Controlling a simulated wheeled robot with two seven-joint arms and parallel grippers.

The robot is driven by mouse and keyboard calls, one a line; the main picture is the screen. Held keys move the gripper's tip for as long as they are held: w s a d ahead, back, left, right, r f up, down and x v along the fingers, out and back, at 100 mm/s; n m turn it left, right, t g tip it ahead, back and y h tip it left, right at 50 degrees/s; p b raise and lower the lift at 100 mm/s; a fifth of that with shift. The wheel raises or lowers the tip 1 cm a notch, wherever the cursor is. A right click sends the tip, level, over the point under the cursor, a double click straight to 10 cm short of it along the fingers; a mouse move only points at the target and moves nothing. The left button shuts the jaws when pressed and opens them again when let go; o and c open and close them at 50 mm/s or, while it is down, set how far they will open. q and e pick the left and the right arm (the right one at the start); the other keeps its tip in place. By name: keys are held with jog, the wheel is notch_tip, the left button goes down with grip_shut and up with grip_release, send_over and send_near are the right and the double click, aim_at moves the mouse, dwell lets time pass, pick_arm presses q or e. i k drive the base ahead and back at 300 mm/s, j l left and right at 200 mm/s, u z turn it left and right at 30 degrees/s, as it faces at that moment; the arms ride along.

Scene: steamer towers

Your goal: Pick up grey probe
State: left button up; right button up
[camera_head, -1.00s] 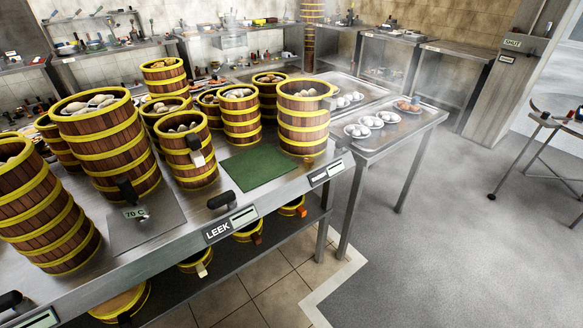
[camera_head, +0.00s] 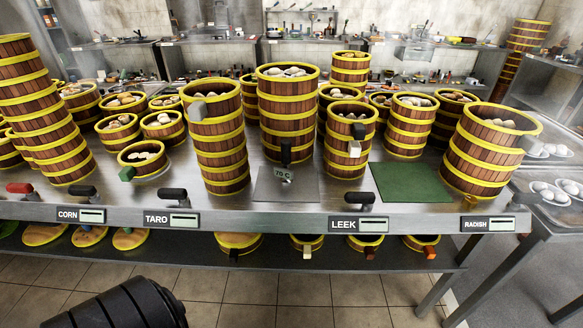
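No object is labelled as a probe. A grey block-shaped piece (camera_head: 197,111) sticks out near the top of the tall steamer tower (camera_head: 221,150) left of centre, and it may be the grey probe. A second greyish piece (camera_head: 530,144) shows at the side of the right-hand steamer tower (camera_head: 480,160). Similar pieces on other steamers are black (camera_head: 286,153), white (camera_head: 354,148) and green (camera_head: 127,173). Neither of my grippers shows. A black ribbed cylinder at the bottom left seems to be part of my own body.
The steel counter (camera_head: 330,190) runs across the view, crowded with steamer towers. Its front edge has black handles (camera_head: 173,193), a red handle (camera_head: 19,187) and name labels. A green mat (camera_head: 410,182) lies bare. A shelf below holds several baskets. Tiled floor (camera_head: 240,290) in front is clear.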

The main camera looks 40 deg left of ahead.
aim_at(287, 175)
jog(key=u, duration=1.25)
jog(key=l, duration=0.55)
